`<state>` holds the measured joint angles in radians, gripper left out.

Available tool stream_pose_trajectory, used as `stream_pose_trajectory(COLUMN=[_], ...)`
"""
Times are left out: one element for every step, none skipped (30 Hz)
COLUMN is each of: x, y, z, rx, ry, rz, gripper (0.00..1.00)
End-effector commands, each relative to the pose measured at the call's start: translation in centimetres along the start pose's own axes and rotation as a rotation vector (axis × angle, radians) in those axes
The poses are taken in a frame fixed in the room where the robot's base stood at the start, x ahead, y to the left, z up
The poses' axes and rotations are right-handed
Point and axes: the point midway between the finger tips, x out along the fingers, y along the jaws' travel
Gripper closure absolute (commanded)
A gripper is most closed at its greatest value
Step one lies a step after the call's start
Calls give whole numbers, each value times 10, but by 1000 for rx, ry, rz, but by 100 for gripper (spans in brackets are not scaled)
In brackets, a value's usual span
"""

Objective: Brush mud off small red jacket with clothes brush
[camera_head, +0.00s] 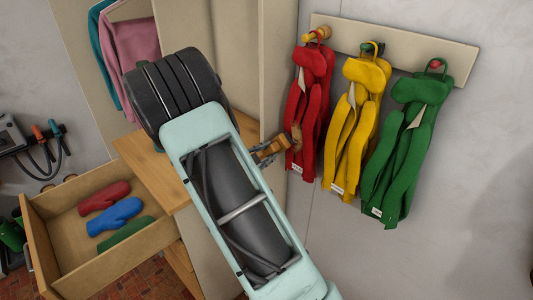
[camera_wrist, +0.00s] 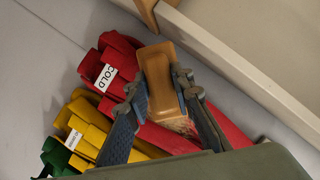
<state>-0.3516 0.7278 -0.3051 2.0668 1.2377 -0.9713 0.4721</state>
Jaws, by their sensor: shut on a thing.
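The small red jacket (camera_head: 310,85) hangs from the left peg on the wall; in the wrist view its red cloth (camera_wrist: 118,48) bears a white label reading "COLD". My gripper (camera_head: 268,148) is just left of the jacket's lower half. It is shut on the clothes brush (camera_head: 273,146), a tan wooden block, seen between my fingers (camera_wrist: 160,84) in the wrist view (camera_wrist: 156,62). A brownish patch shows by the brush, next to the jacket; I cannot tell mud from bristles there. Whether the brush touches the cloth is unclear.
Yellow (camera_head: 358,120) and green (camera_head: 405,145) jackets hang to the right on the same peg board (camera_head: 400,45). A wooden cabinet panel (camera_head: 279,60) stands close left of the red jacket. An open drawer (camera_head: 150,262) holds several mittens at lower left.

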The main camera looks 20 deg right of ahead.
Motion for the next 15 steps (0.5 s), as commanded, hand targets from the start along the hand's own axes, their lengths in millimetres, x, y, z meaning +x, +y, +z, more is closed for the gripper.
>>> stream_pose_trajectory(x=[1, 2, 3, 3, 4, 5, 5, 6, 6, 7, 8, 8, 9, 9, 10], y=[0, 0, 0, 0, 0, 0, 0, 0, 0, 0, 0, 0, 0, 0, 0], z=[-1, -1, -1, -2, -2, -2, -2, -2, -3, -3, -3, -4, -4, -4, -4], rx=[1, 1, 1, 1, 1, 1, 1, 1, 1, 1, 1, 1, 1, 1, 1], ry=[1, 1, 1, 1, 1, 1, 1, 1, 1, 1, 1, 1, 1, 1, 1], rz=[-1, -1, -1, -1, -1, -1, -1, -1, -1, -1, -1, -1, -1, -1, -1], gripper=[98, 98, 98, 98, 98, 98, 98, 98, 98, 98, 98, 98, 98, 98, 98])
